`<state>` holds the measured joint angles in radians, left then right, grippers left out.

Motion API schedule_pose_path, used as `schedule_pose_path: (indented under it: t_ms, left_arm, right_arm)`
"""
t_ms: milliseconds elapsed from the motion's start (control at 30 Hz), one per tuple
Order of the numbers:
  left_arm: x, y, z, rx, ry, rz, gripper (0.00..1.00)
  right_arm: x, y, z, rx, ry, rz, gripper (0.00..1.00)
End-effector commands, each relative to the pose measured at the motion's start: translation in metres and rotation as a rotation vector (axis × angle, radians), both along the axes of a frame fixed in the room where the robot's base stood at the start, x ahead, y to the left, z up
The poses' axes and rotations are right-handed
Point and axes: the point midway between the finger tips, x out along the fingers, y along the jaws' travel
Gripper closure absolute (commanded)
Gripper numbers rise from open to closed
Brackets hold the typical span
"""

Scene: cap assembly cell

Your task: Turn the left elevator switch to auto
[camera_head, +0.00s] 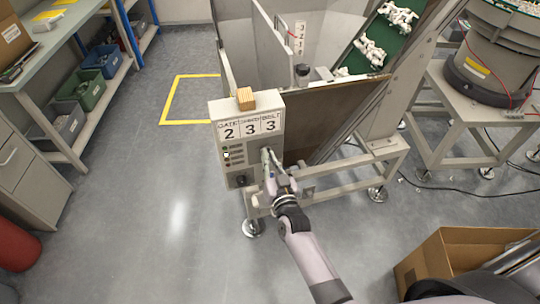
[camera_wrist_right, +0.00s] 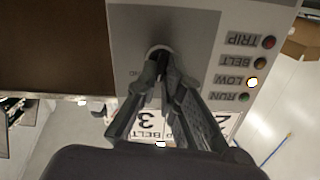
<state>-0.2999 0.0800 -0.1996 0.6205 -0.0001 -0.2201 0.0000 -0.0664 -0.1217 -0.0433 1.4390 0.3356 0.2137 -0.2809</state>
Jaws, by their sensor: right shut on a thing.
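The elevator's control box (camera_head: 272,145) stands at the machine's near left corner, with the plate reading 2, 3, 3 across its top. My right gripper (camera_head: 268,163) reaches its lower front from below. In the right wrist view the box shows upside down, and my right gripper (camera_wrist_right: 162,62) is shut on a dark switch knob (camera_wrist_right: 160,52) in a round pale collar. The fingers hide most of the knob, and its setting cannot be read. A small label beside it is too blurred to read. A black knob (camera_head: 241,180) sits at the box's lower left. My left gripper is out of view.
A wooden block (camera_head: 245,98) sits on the box. Indicator lamps line its face; the LOW lamp (camera_wrist_right: 252,82) is lit. The green conveyor (camera_head: 385,40) rises behind. A cardboard box (camera_head: 450,255) stands at lower right.

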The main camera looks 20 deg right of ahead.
Motion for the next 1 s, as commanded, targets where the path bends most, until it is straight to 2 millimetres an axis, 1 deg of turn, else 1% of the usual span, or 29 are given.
schedule_pose_path:
  t_ms: [33, 333, 867, 900, 1000]
  left_arm:
    - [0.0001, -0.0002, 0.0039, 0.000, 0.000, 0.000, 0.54]
    - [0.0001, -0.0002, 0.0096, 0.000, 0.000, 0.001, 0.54]
    - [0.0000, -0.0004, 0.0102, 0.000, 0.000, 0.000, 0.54]
    - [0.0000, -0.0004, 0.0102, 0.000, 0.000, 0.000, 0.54]
    - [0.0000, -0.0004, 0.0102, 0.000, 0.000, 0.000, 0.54]
  right_arm:
    - [-0.0002, 0.0000, 0.0011, -0.028, 0.003, -0.001, 1.00]
    - [-0.0001, 0.0008, 0.0001, -0.146, 0.006, -0.001, 1.00]
    - [-0.0002, 0.0011, -0.0008, -0.173, 0.007, 0.000, 1.00]
    - [-0.0002, 0.0011, -0.0008, -0.173, 0.007, 0.000, 0.90]
    - [-0.0002, 0.0010, -0.0007, -0.173, 0.007, 0.000, 0.84]
